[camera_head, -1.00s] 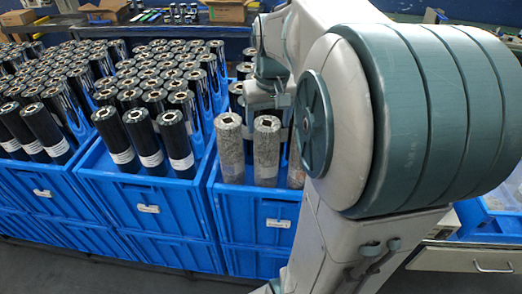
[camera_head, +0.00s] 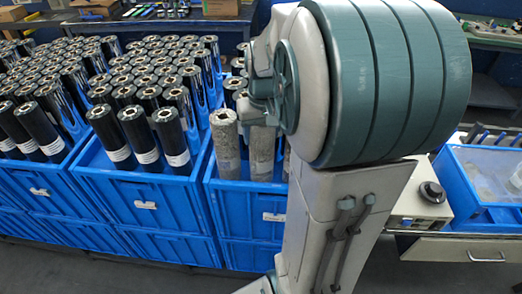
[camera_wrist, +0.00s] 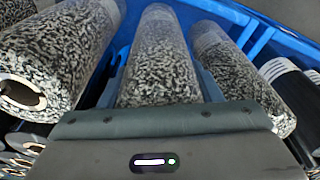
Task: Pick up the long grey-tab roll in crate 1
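Speckled grey rolls stand in the front row of a blue crate (camera_head: 240,200); its label is too small to read. In the head view, the left speckled roll (camera_head: 226,150) and middle one (camera_head: 262,153) show, with a sliver of a third. In the wrist view, a speckled roll (camera_wrist: 160,62) with a plain grey band at its far end lies between the fingers of my gripper (camera_wrist: 160,88). The fingers flank it closely; whether they press on it is unclear. Neighbouring speckled rolls lie left (camera_wrist: 62,45) and right (camera_wrist: 240,75).
Dark rolls with white bands (camera_head: 150,140) fill the crates to the left, and some stand behind the speckled rolls. The crate wall (camera_wrist: 265,30) runs close beyond the rolls in the wrist view. A blue bin (camera_head: 480,215) stands on the right counter.

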